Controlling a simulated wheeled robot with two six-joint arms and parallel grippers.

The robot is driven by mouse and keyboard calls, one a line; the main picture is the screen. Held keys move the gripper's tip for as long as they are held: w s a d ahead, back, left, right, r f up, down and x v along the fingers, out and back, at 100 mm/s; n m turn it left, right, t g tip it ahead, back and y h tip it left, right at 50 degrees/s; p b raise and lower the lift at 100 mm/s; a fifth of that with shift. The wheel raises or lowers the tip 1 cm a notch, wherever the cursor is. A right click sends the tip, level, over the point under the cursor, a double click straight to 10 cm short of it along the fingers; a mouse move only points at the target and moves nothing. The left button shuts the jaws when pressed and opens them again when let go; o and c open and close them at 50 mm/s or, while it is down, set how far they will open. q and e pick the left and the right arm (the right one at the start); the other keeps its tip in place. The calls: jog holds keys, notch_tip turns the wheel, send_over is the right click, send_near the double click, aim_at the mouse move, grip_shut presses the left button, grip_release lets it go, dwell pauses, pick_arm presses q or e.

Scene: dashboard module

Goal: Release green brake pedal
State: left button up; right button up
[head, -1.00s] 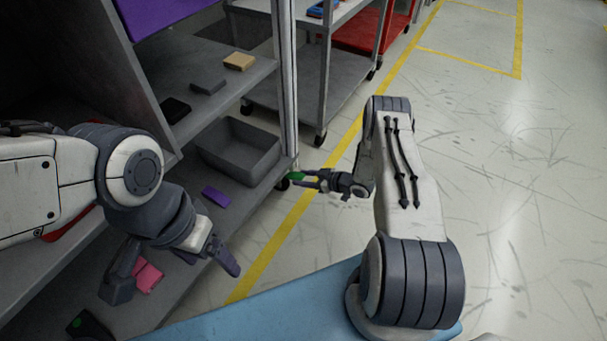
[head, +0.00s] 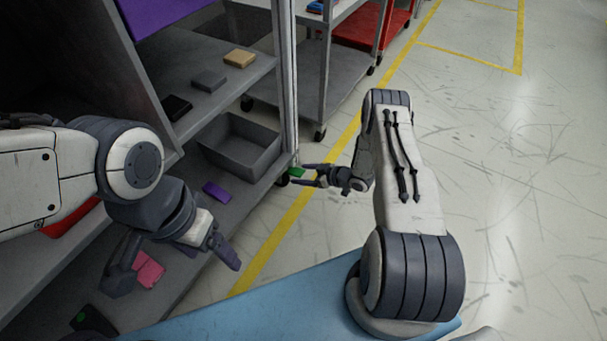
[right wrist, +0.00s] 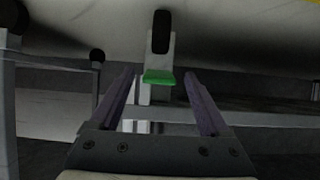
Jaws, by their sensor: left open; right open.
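The green brake pedal (head: 296,172) sits by the caster at the lower corner of the grey rack. In the right wrist view the green pedal (right wrist: 159,77) shows below a dark caster wheel (right wrist: 161,32), beyond the fingertips and between their lines. My right gripper (head: 303,174) is open, with its fingers pointing left at the pedal; the open fingers (right wrist: 161,75) also show in the right wrist view with nothing between them. My left gripper (head: 178,272) is open over the lower shelf at the left, near a pink item (head: 149,268).
The lower shelf holds a grey bin (head: 240,146) and a purple block (head: 216,192). The upper shelf holds a tan block (head: 240,58), a grey block (head: 208,80) and a black block (head: 176,107). A second cart (head: 320,75) stands behind. The floor at the right is clear.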

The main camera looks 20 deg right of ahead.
jog(key=p+v, duration=0.5)
jog(key=v, duration=0.5)
jog(key=shift+s, duration=0.2)
jog(key=shift+d+r, duration=0.15)
